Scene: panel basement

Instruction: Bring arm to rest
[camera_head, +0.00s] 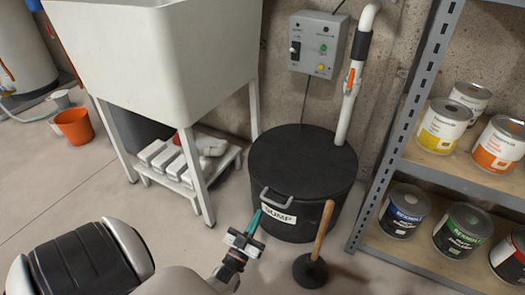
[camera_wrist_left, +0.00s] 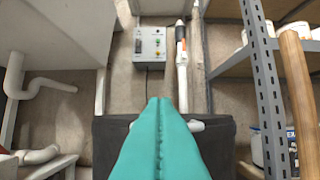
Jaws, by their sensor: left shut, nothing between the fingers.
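My left gripper (camera_head: 252,224) has teal fingers and shows in the head view in front of the black sump bin. Its fingers are shut with nothing between them, and they also fill the lower middle of the left wrist view (camera_wrist_left: 160,135). The sump bin (camera_head: 305,160) has a closed lid, a grey handle and a "SUMP" label; the fingertips appear close to the label, but I cannot tell whether they touch. My left arm comes in from the lower left. My right gripper is not in view.
A plunger (camera_head: 310,268) stands upright on the floor right of my gripper. A shelf post (camera_head: 405,130) and paint cans (camera_head: 442,125) are at right. A grey control box (camera_head: 318,45) and white pipe (camera_head: 351,85) are behind. A white sink (camera_head: 165,50) and orange bucket (camera_head: 74,126) are left.

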